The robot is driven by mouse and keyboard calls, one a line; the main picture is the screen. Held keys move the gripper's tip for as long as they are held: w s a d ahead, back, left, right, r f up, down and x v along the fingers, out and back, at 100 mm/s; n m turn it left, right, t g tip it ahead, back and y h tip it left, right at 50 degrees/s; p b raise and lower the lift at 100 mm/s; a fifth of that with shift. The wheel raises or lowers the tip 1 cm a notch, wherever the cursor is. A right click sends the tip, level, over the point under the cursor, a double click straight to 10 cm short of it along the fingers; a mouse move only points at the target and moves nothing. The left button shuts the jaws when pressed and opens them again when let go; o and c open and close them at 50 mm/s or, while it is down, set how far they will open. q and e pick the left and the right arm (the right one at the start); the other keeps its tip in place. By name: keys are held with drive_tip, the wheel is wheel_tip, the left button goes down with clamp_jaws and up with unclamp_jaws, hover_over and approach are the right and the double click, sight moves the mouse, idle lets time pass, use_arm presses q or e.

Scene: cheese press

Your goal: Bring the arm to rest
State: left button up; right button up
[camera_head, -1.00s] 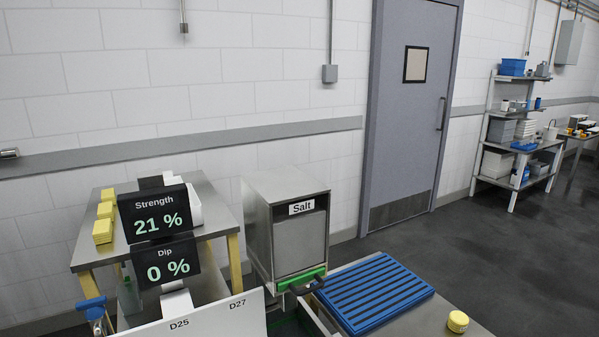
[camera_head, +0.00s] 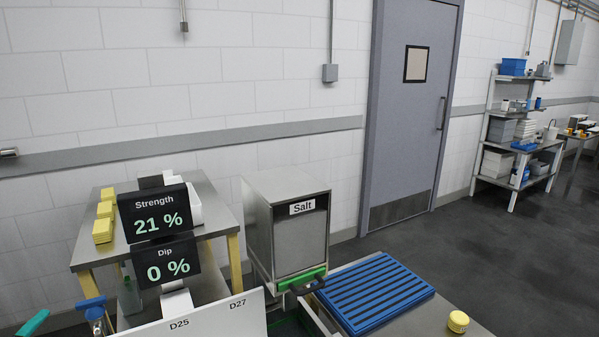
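Neither of my grippers can be made out in the head view. A teal, rounded piece (camera_head: 33,322) shows at the lower left edge, cut off by the frame; I cannot tell whether it belongs to my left arm or is a separate thing. The grey Salt box (camera_head: 287,232) stands in the middle, with a green strip and a dark handle (camera_head: 306,285) at its lower front. Two black displays stand left of it: Strength (camera_head: 155,213) reads 21 % and Dip (camera_head: 167,263) reads 0 %.
A blue slatted rack (camera_head: 375,293) lies on the metal table, with a yellow cheese (camera_head: 458,321) at its right. Yellow blocks (camera_head: 103,230) sit on the left table. A white panel marked D25 and D27 (camera_head: 208,318) and a blue-handled item (camera_head: 92,304) are in front.

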use_arm(q)
drive_tip(key=s+a+f+m+g+y, duration=0.1)
drive_tip(key=s+a+f+m+g, duration=0.3)
drive_tip(key=f, duration=0.4)
drive_tip(key=s+a+f+m+g+y, duration=0.1)
drive_tip(key=s+a+f+m, duration=0.4)
drive_tip(key=a+f, duration=0.2)
drive_tip(key=s+a+f+m+g+y, duration=0.1)
drive_tip(key=s+a+f+m+g, duration=0.3)
drive_tip(key=f, duration=0.4)
drive_tip(key=s+a+f+m+g+y, duration=0.3)
drive_tip(key=s+a+m, duration=0.2)
drive_tip(key=s+a, duration=0.45)
drive_tip(key=s+a+f+m+g+y, duration=0.25)
drive_tip(key=s+a+m, duration=0.35)
drive_tip(key=s, duration=0.6)
drive_tip(key=s+d+f+n+g+h, duration=0.1)
drive_tip(key=s+d+f+h, duration=0.2)
drive_tip(key=d+f, duration=0.9)
drive_tip(key=s+d+f+n+g+h, duration=0.1)
drive_tip(key=s+d+f+h, duration=0.15)
drive_tip(key=d+f, duration=0.95)
drive_tip(key=s+d+f+n+h, duration=0.1)
drive_tip(key=d+h, duration=0.1)
drive_tip(key=d, duration=1.5)
drive_tip(key=s+d+f+n+h, duration=0.1)
drive_tip(key=s+d+f+h, duration=0.1)
drive_tip(key=d, duration=1.6)
drive_tip(key=shift+f, duration=0.15)
